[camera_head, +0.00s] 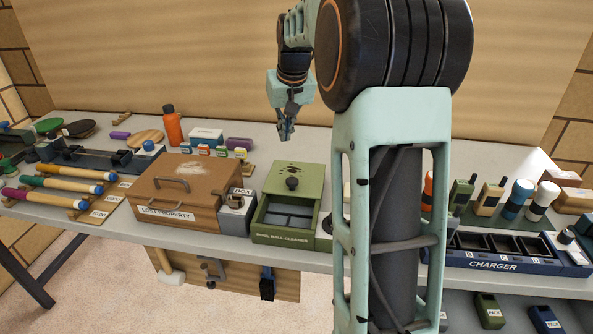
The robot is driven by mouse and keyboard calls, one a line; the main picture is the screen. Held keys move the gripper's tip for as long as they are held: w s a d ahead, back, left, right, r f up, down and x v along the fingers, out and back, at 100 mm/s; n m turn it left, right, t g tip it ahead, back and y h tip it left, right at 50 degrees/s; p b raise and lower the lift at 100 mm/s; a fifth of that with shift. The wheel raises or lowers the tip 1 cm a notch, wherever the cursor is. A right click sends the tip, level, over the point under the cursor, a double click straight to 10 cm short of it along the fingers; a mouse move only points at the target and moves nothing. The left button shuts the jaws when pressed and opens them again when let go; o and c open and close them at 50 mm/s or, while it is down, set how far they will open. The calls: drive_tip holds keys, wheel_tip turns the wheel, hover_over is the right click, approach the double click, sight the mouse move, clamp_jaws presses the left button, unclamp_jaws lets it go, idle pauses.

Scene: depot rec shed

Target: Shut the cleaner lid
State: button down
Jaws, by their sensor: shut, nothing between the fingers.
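The green ball cleaner (283,238) stands near the front edge of the bench, left of my arm's column. The front part is uncovered and shows a grey-blue inside with dividers. My gripper (286,134) is shut and empty, pointing down. It appears above and behind the lid in the picture, apart from it.
A wooden lost property box (184,190) and a small grey box (236,212) stand just left of the cleaner. An orange bottle (172,126) and a row of small items stand behind. A charger (495,250) and radios (489,197) are at the right.

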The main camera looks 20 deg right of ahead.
hover_over(287, 176)
wheel_tip(287, 176, down, 10)
drive_tip(key=shift+r, duration=0.1)
drive_tip(key=shift+s+f, duration=0.15)
drive_tip(key=shift+f, duration=0.1)
drive_tip(key=shift+s+a, duration=0.2)
drive_tip(key=shift+s, duration=0.85)
drive_tip(key=shift+s+a+f, duration=0.1)
drive_tip(key=shift+s+f, duration=0.1)
drive_tip(key=shift+s, duration=0.4)
drive_tip(key=shift+s, duration=0.1)
